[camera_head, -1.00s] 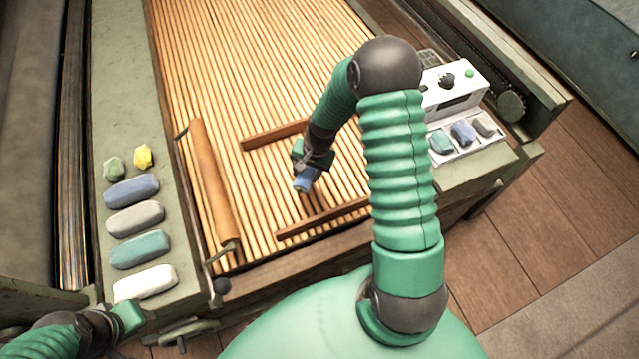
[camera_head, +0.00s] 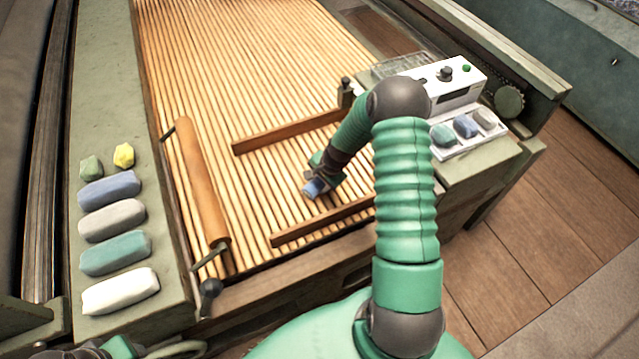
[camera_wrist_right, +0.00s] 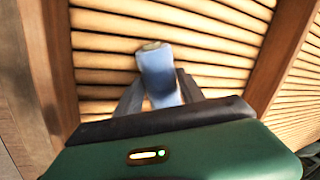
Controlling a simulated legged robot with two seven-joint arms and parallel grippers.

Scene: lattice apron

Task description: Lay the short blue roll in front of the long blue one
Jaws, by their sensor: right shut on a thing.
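The short blue roll (camera_head: 315,188) is in my right gripper (camera_head: 318,183), over the slatted bed between two wooden rails. In the right wrist view the roll (camera_wrist_right: 158,72) stands out between the two fingers, which are shut on it. I cannot tell whether it touches the slats. The long blue roll (camera_head: 109,189) lies on the green side ledge at the left, the farthest of a row of long rolls. A small green roll (camera_head: 91,166) and a small yellow roll (camera_head: 123,155) lie just beyond it. My left gripper (camera_head: 118,347) shows only partly at the bottom left; its fingers are unclear.
Grey, teal and white long rolls (camera_head: 120,291) lie nearer on the ledge (camera_head: 165,265). A white tray (camera_head: 470,138) with small rolls and a control box (camera_head: 455,85) are at the right.

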